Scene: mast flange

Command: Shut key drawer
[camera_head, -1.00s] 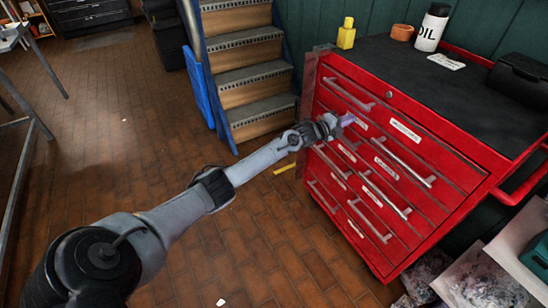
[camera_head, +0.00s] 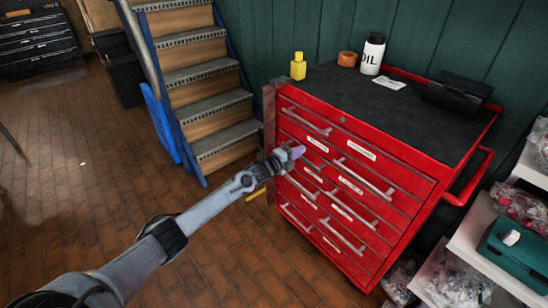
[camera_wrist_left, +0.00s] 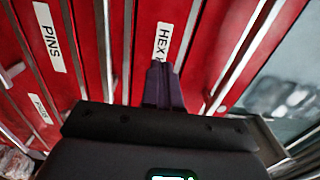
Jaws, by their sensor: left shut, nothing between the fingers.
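The red tool chest (camera_head: 404,225) has several labelled drawers with long metal handles. My left gripper (camera_head: 297,152) reaches its left front, beside the upper left drawers, with its fingers shut and empty. In the left wrist view, my purple fingertips (camera_wrist_left: 160,70) point at a red drawer front with a white label starting "HEX" (camera_wrist_left: 163,42). The fingertips hide the label's end. I cannot tell whether the fingers touch the front or how far that drawer stands out. A "PINS" label (camera_wrist_left: 48,37) shows to the left. My right gripper is not in view.
On the chest's black top stand a yellow bottle (camera_head: 298,68), an orange roll (camera_head: 347,58), a white oil bottle (camera_head: 372,56) and a black case (camera_head: 457,93). Stairs (camera_head: 205,85) rise behind on the left. Shelves with bagged items stand right. The brick floor at left is open.

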